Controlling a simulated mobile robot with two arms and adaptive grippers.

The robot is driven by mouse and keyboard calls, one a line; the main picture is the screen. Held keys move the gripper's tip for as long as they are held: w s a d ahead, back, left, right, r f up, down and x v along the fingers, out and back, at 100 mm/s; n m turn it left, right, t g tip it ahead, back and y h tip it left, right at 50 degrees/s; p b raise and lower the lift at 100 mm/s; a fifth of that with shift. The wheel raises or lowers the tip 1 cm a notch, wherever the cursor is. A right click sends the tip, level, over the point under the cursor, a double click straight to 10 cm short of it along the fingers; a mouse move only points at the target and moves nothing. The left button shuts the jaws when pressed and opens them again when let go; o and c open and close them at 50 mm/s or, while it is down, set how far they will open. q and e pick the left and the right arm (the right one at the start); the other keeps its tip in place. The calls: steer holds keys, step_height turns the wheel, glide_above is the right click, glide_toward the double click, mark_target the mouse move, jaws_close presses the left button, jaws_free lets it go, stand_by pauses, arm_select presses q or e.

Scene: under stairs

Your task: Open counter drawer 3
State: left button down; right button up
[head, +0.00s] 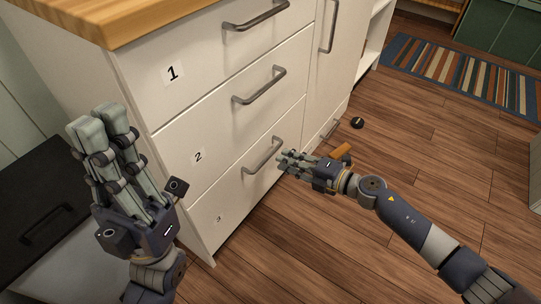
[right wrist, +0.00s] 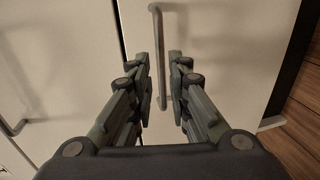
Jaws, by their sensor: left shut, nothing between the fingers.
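Drawer 3 (head: 222,206) is the lowest white drawer front of the counter, marked with a small "3", and looks closed. Its grey bar handle (head: 262,158) also shows in the right wrist view (right wrist: 157,35), upright in the picture and lined up between my fingers. My right gripper (head: 284,162) is open, with its fingertips close to the right end of this handle; the wrist view (right wrist: 159,62) shows the fingers apart on either side of the bar. I cannot tell whether they touch it. My left gripper (head: 97,120) is shut and empty, left of the counter front.
Drawers 1 (head: 205,65) and 2 (head: 220,130) above are closed, with similar handles. A cabinet door (head: 318,75) stands to the right. A small black round object (head: 357,122) lies on the wood floor. A striped rug (head: 465,80) is further back. Open floor lies before the counter.

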mark_target(271, 153)
steer(key=b+x, duration=0.1)
steer(key=x, duration=0.5)
steer(key=shift+w+a+f+b, duration=0.2)
steer(key=shift+a+b, duration=0.1)
steer(key=shift+b, duration=0.1)
jaws_close()
